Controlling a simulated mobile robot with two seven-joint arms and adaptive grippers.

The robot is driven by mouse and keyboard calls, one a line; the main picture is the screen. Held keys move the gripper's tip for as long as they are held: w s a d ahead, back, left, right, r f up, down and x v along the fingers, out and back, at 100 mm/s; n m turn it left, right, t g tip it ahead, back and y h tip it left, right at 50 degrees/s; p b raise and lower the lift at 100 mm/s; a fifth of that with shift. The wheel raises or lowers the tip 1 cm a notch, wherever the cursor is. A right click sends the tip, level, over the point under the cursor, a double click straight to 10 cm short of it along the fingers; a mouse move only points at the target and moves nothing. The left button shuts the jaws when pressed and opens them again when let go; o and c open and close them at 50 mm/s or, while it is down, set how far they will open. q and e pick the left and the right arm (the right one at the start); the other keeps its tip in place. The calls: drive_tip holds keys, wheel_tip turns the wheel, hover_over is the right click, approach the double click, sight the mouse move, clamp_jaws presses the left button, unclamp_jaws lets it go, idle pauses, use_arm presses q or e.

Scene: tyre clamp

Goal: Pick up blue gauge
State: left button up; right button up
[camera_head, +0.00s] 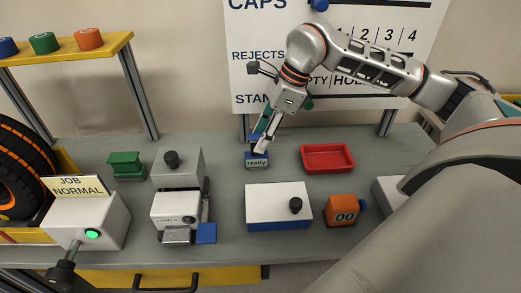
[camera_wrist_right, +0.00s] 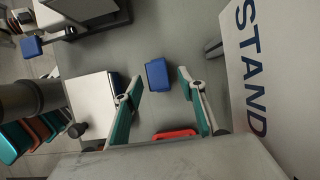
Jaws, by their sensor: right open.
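The blue gauge (camera_head: 257,161), a small blue block with a pale front label reading "ready", stands on the grey bench. Its upper part is partly hidden by my right gripper (camera_head: 261,143), which points down at it from above. In the right wrist view the blue gauge (camera_wrist_right: 158,74) shows between the two spread, teal-padded fingers of my right gripper (camera_wrist_right: 158,84), with clear space on both sides. The right gripper is open and holds nothing. My left gripper is not in view.
A red tray (camera_head: 327,158) stands right of the gauge. A white-topped blue box (camera_head: 278,203) with a black knob and an orange "00" device (camera_head: 341,211) stand in front. A grey-white machine (camera_head: 178,210) and a green block (camera_head: 125,165) are left. The sign board (camera_head: 335,50) rises behind.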

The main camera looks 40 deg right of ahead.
sight(250, 157)
drive_tip(key=x, duration=0.3)
drive_tip(key=shift+w, duration=0.1)
drive_tip(key=shift+a+f, duration=0.2)
drive_tip(key=shift+f, duration=0.3)
drive_tip(key=x, duration=0.4)
drive_tip(key=shift+a+f, duration=0.1)
clamp_jaws()
